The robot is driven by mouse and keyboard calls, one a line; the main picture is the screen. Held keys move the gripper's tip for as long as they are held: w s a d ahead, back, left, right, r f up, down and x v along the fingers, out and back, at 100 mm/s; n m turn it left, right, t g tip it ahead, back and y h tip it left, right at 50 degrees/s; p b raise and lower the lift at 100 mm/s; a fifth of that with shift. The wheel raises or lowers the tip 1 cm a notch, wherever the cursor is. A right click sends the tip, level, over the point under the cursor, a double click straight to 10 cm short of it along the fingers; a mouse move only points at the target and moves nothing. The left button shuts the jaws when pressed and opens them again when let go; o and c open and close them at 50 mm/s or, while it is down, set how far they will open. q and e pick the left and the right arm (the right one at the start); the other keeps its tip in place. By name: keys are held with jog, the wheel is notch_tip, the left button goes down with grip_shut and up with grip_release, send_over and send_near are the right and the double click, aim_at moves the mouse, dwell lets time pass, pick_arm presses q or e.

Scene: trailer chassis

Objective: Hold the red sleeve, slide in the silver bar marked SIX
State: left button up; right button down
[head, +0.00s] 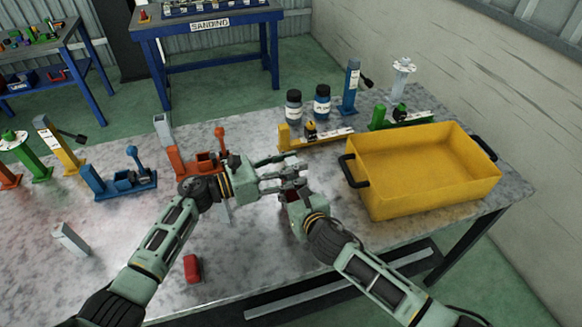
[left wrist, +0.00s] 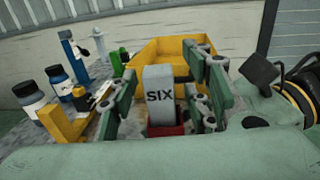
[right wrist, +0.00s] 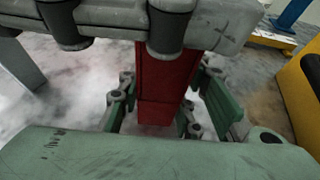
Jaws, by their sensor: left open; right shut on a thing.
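My right gripper (head: 290,190) is shut on the red sleeve (right wrist: 165,85), holding it above the table. In the left wrist view the silver bar marked SIX (left wrist: 160,97) stands upright between the fingers of my left gripper (left wrist: 165,75). The red sleeve also shows just below the bar (left wrist: 167,130). The bar's lower end is at the sleeve; how deep it sits inside is hidden. My left gripper (head: 298,172) is open, its fingers on both sides of the bar. In the head view the grippers mostly cover the sleeve and bar.
A yellow tray (head: 425,205) with black handles stands at the right. A red block (head: 192,268) and a silver bar (head: 70,238) lie on the table (head: 130,230). Behind the grippers are a red fixture (head: 195,165), a yellow fixture (head: 318,143) and dark bottles (head: 293,107).

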pick_arm(q)
notch_tip(320, 180, up, 9)
jog(key=shift+r, duration=0.1)
dwell(0.4)
pick_arm(e)
jog(key=c, duration=1.1)
grip_release()
jog(key=shift+r, duration=0.1)
pick_arm(q)
jog(key=shift+r+p, duration=0.35)
jog(key=shift+p, duration=0.05)
pick_arm(e)
jog(key=shift+s+d+r, duration=0.1)
jog(key=shift+s, duration=0.2)
jog(key=p+v, duration=0.3)
jog(key=v, duration=0.1)
jog(key=shift+s+r, duration=0.15)
jog(key=shift+p+v, duration=1)
jog(key=shift+v, duration=0.5)
pick_arm(q)
notch_tip(320, 180, up, 5)
jog(key=shift+f, duration=0.1)
